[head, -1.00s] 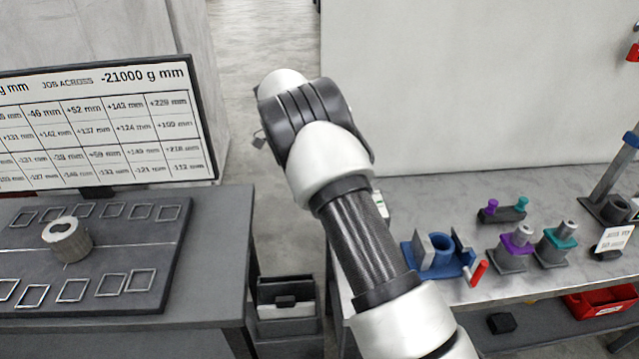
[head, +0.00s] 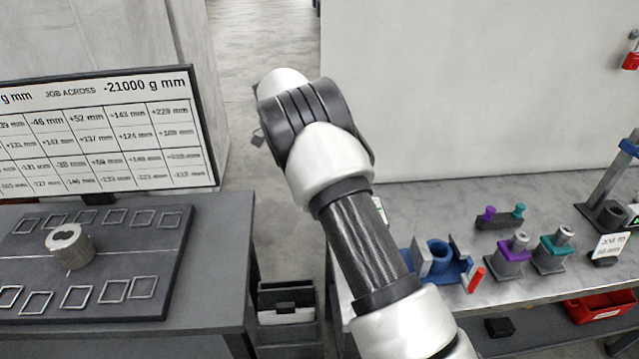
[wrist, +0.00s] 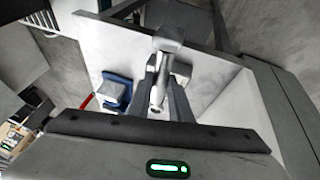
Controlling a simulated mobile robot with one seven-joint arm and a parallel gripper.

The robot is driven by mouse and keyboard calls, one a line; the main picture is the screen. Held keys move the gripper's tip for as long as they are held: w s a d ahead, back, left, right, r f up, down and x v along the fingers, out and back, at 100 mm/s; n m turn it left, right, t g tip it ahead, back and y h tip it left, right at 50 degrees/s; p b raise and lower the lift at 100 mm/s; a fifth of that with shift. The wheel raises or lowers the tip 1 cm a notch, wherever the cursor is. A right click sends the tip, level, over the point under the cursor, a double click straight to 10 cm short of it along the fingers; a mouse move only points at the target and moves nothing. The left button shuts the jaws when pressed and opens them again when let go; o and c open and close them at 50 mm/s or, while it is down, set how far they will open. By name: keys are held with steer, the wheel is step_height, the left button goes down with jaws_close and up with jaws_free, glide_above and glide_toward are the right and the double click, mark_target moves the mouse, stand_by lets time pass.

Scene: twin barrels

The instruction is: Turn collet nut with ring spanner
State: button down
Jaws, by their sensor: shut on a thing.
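In the wrist view my gripper (wrist: 168,100) is shut on a pale grey metal piece (wrist: 167,46) that sticks out beyond the fingertips. It looks like the spanner, but its ring end cannot be made out. In the head view my arm hides the gripper. A blue fixture (head: 438,262) stands on the right bench and also shows in the wrist view (wrist: 115,90), left of the fingers and apart from them. Two grey posts stand beside it, one with a purple collar (head: 515,247) and one with a teal collar (head: 556,246). I cannot tell which part is the collet nut.
A red handle (head: 475,280) lies by the blue fixture. A small rack (head: 500,218) with purple and teal pegs stands behind. On the left bench a metal cylinder (head: 70,247) stands on a dark plate (head: 150,255) before a number board (head: 95,130). A red bin (head: 600,308) sits below the right bench.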

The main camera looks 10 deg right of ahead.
steer(key=shift+r+p, duration=1.3)
steer(key=shift+r, duration=0.8)
